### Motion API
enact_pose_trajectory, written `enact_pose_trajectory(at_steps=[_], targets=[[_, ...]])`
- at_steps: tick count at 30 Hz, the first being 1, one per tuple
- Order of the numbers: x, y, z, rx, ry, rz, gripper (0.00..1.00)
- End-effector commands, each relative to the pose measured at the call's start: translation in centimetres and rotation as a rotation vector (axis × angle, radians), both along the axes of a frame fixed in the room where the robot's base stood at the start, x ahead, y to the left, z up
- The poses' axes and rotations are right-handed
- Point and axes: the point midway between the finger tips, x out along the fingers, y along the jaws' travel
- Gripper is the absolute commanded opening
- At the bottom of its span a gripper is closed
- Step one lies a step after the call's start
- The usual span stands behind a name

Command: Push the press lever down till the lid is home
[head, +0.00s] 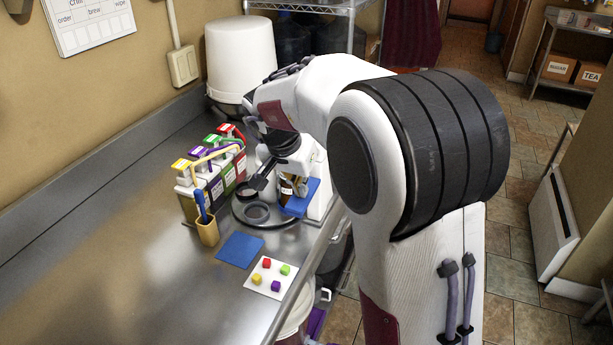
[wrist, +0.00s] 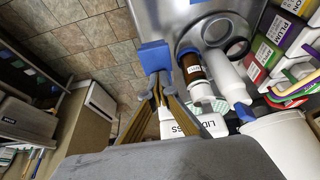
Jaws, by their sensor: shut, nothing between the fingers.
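The white press (head: 316,180) stands at the counter's right edge; part of its LID PRESS lettering (wrist: 205,125) shows in the wrist view. A blue block (head: 301,201), apparently the lever's paddle, sticks out at its front. It also shows in the wrist view (wrist: 154,56). My gripper (wrist: 158,78) is shut and empty, its fingertips at the block's near edge; I cannot tell whether they touch it. A brown bottle (wrist: 194,70) with a white label and blue collar stands beside the fingers. I cannot make out how the lid sits.
A white bucket (head: 240,60) stands behind. A blue mat (head: 240,249) and a card with coloured cubes (head: 269,279) lie in front. The counter's left is clear.

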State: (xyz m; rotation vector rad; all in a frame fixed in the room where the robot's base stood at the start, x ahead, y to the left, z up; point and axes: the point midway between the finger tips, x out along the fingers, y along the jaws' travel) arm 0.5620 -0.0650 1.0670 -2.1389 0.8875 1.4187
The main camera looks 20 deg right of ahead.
Motion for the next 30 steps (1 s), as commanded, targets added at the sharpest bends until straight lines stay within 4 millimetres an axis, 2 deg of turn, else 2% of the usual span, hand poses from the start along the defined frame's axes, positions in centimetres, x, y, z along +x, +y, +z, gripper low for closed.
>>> enact_pose_trajectory(at_steps=[30], targets=[[0.0,0.0,3.2,0.0,-0.001,0.0,0.0]])
